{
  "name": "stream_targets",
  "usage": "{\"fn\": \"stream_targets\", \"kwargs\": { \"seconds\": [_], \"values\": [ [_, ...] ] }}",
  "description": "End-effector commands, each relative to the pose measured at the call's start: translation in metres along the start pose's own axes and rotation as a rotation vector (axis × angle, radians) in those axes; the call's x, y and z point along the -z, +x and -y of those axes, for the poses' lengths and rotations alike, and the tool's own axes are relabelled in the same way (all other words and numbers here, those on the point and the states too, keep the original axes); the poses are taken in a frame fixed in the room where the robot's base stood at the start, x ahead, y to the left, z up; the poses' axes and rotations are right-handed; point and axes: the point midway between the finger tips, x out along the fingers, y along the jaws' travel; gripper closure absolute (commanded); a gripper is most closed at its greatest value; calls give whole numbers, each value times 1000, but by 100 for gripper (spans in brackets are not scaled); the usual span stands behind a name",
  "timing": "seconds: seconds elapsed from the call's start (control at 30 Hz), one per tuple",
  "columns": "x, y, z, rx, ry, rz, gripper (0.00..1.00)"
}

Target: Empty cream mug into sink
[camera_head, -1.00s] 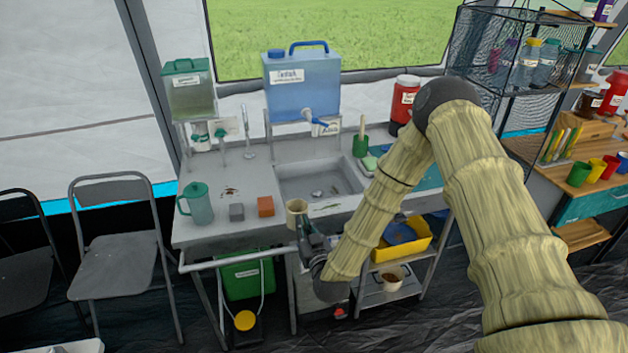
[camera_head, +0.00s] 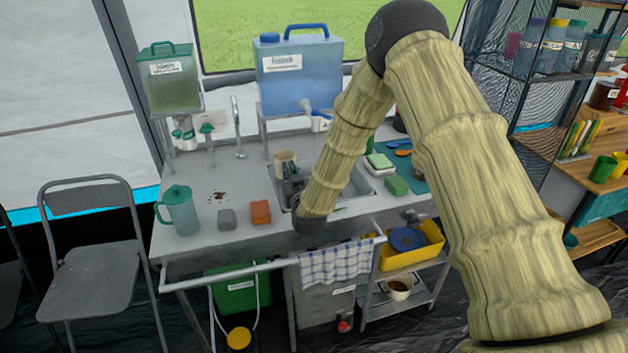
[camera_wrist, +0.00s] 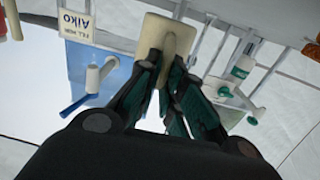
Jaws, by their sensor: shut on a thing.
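The cream mug (camera_head: 285,160) is held over the left back part of the sink (camera_head: 362,188). It looks about upright, and I cannot see what is in it. It also shows in the wrist view (camera_wrist: 168,35). My gripper (camera_head: 289,180) is shut on the mug, with its fingers on both sides of it in the wrist view (camera_wrist: 172,62). My forearm hides much of the sink basin.
A blue water container (camera_head: 300,78) with a tap stands behind the sink. A thin faucet (camera_head: 237,130) rises at its left. A teal pitcher (camera_head: 180,212), a grey block (camera_head: 227,219) and an orange sponge (camera_head: 261,212) sit on the counter at left.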

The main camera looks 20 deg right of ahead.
Motion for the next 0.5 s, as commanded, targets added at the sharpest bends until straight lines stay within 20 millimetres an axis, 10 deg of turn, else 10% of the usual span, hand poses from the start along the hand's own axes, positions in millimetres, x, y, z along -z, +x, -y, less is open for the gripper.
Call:
{"fn": "stream_targets", "kwargs": {
  "seconds": [0.5],
  "values": [
    [4,5,21,22,20,-3,100]
  ]
}}
